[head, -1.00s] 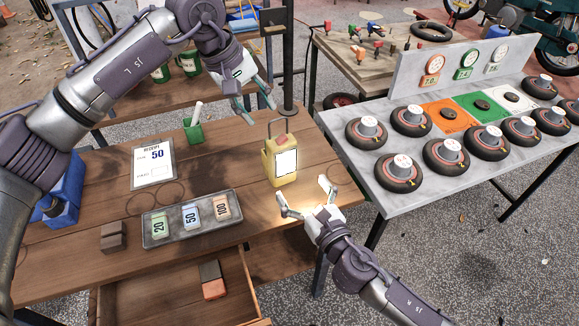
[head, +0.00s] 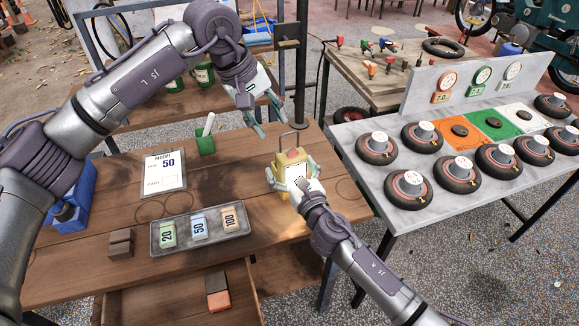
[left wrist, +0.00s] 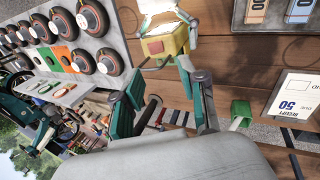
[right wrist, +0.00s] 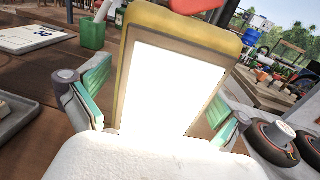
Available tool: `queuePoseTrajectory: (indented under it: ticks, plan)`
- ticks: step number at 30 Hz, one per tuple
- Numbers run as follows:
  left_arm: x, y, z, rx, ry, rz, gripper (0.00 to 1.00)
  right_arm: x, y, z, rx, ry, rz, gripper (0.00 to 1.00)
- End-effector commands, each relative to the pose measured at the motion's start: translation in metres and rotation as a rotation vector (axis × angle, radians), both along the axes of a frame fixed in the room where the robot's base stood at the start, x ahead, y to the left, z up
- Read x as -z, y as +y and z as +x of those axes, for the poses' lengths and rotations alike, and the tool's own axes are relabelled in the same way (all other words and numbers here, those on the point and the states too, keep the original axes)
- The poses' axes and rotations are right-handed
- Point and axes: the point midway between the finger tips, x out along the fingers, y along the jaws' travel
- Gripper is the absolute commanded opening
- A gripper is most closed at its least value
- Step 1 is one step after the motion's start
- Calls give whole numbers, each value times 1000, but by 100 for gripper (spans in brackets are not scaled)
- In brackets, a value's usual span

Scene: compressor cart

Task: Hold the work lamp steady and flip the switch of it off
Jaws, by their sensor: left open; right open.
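The yellow work lamp (head: 291,164) stands upright on the wooden table, its wire handle raised. Its front panel glows white in the right wrist view (right wrist: 172,85). A red part (right wrist: 197,5) at its top is cut off there, so I cannot tell the switch's state. My right gripper (head: 291,174) is open around the lamp, one finger on each side; the right wrist view shows gaps beside the lamp. My left gripper (head: 268,118) is open and empty, above and behind the lamp. In the left wrist view, the lamp (left wrist: 165,44) lies beyond its fingers.
A grey tray (head: 203,245) with several labelled blocks, a receipt sheet (head: 165,172) and a green cup (head: 205,144) sit left of the lamp. A marble table (head: 400,195) with several wheels stands to the right. A dark post (head: 301,75) rises behind.

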Motion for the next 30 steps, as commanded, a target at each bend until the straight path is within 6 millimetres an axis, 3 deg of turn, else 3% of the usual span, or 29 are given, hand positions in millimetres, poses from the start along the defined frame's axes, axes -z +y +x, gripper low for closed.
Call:
queuePoseTrajectory:
  ticks: [2,18,25,30]
  plan:
    - [0,0,0,0,0,0,42,0,0,0,0,0,0,100]
    - [0,0,0,0,0,0,42,0,0,0,0,0,0,11]
    - [-18,19,-7,19,-46,-89,3,0,0,0,0,0,0,11]
    - [-34,32,-14,42,-94,-161,0,0,0,0,0,0,0,11]
